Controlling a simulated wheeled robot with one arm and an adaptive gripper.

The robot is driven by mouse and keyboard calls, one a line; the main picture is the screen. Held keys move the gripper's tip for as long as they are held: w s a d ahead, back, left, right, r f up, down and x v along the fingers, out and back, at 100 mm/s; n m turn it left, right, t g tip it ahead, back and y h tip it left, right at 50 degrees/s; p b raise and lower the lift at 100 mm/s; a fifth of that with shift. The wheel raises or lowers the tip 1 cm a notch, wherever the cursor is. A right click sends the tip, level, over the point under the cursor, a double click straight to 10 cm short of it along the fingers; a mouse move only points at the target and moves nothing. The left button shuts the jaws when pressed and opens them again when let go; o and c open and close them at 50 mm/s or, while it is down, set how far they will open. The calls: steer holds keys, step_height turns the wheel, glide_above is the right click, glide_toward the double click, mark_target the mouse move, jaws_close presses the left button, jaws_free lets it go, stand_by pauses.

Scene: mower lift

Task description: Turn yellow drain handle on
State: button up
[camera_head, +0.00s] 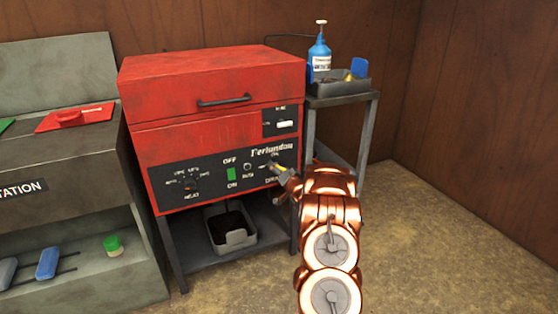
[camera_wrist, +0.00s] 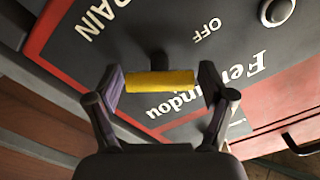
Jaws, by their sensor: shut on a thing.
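The yellow drain handle (camera_wrist: 160,81) is a short bar on a dark stem on the black control panel (camera_wrist: 120,45). In the wrist view it lies almost level, across the gap between my fingertips. My gripper (camera_wrist: 162,84) is shut on the handle, one finger at each end. In the head view the handle (camera_head: 271,166) shows as a small yellow bit at the panel's right side, and my gripper (camera_head: 279,170) reaches it from the right. The lettering "DRAIN" and "OFF" shows beside the handle in the wrist view.
The panel belongs to a red machine (camera_head: 190,85) with a closed lid and a green switch (camera_head: 231,174). A grey bin (camera_head: 232,232) sits underneath. A side stand at right holds a blue bottle (camera_head: 319,55) and a tray (camera_head: 338,88). The floor (camera_head: 430,240) at right is clear.

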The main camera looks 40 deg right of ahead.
steer(key=m+p, duration=0.1)
steer(key=p, duration=0.1)
steer(key=m+p, duration=0.1)
steer(key=p, duration=0.1)
steer(key=shift+r+m, duration=0.25)
steer(key=shift+m, duration=0.15)
steer(key=shift+m+p, duration=0.9)
steer(key=shift+p, duration=0.05)
steer(key=m+p, duration=0.1)
steer(key=m, duration=0.1)
steer(key=shift+d+f+m, duration=0.1)
steer(key=shift+m, duration=0.2)
steer(key=shift+f+m+p, duration=0.1)
steer(key=shift+m+p, duration=0.7)
steer(key=shift+m, duration=1)
steer(key=o, duration=1)
steer(key=shift+f, duration=0.1)
steer(key=shift+o, duration=0.2)
steer(key=v, duration=1.2)
